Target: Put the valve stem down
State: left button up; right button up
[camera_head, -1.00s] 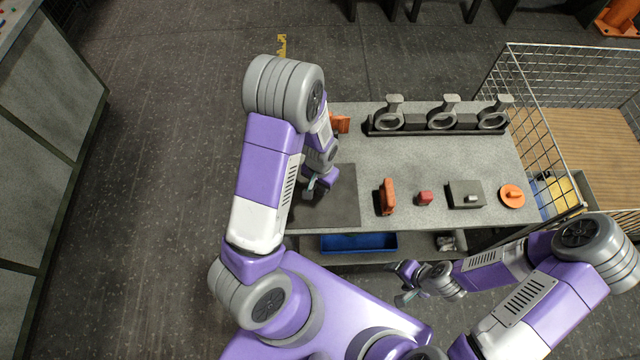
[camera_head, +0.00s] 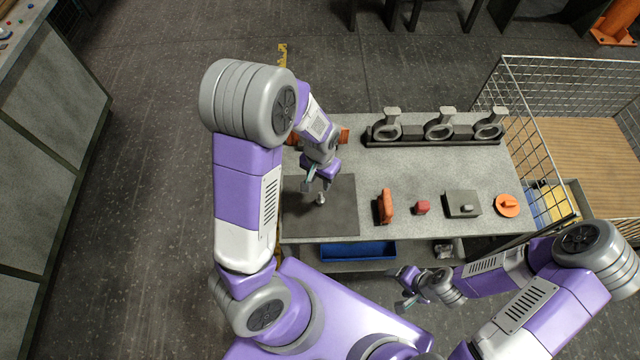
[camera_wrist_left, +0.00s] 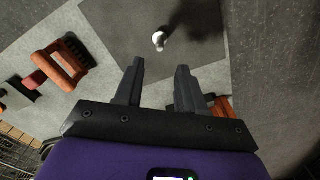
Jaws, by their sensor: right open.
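A small pale metal valve stem (camera_head: 321,199) is on the dark mat (camera_head: 342,222) at the left of the bench. It also shows in the left wrist view (camera_wrist_left: 159,40), just beyond the fingertips, with a round bright end; it looks upright, though its lower part is hard to see. My left gripper (camera_head: 318,187) is over the mat beside the stem. In the left wrist view its fingers (camera_wrist_left: 160,68) are apart with nothing between them. My right gripper (camera_head: 403,288) is open and empty in front of the bench.
A rack of grey valve castings (camera_head: 438,130) stands along the bench's back edge. A blue bin (camera_head: 358,251) sits below.

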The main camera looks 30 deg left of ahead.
aim_at(320, 193)
pick_arm(q)
jog(key=shift+o, duration=0.4)
jog(key=shift+r, duration=0.85)
jog(key=n+p, duration=0.1)
jog(key=n, duration=0.1)
jog(key=f+n+p, duration=0.1)
jog(key=n+p, duration=0.2)
jog(key=n, duration=0.2)
jog(key=shift+w+d+f+p, duration=0.15)
jog(key=shift+w+f+p, duration=0.1)
jog(key=shift+f+p, duration=0.15)
jog(key=shift+f+n, duration=0.25)
jog(key=shift+n, duration=0.45)
jog(key=shift+f+n, duration=0.3)
jog(key=shift+f, duration=0.05)
jog(key=f, duration=0.3)
jog(key=f+b, duration=0.1)
jog(key=f, duration=0.3)
jog(key=shift+s+a+f, duration=0.15)
jog(key=shift+a+f, duration=0.05)
grip_shut()
